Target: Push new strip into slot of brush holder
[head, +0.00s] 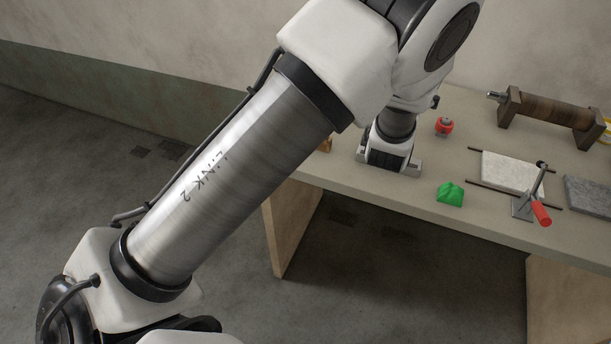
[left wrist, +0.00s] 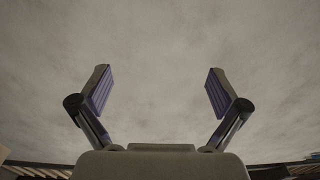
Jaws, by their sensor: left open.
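My left gripper (left wrist: 160,92) is open and empty in the left wrist view, its two fingers wide apart before a plain mottled grey-beige surface. In the head view my left arm crosses the picture and reaches over the workbench (head: 410,198); I cannot make out its fingertips there. I cannot pick out the new strip, the brush holder or its slot in either view. The arm hides part of the bench's left end. My right gripper is in neither view.
A green block (head: 450,194), a small red object (head: 444,125), a pale slab (head: 512,172) and a red-handled clamp (head: 541,213) are on the bench. Behind is a brown roller on a wooden stand (head: 555,112). A grey slab (head: 590,195) lies at right.

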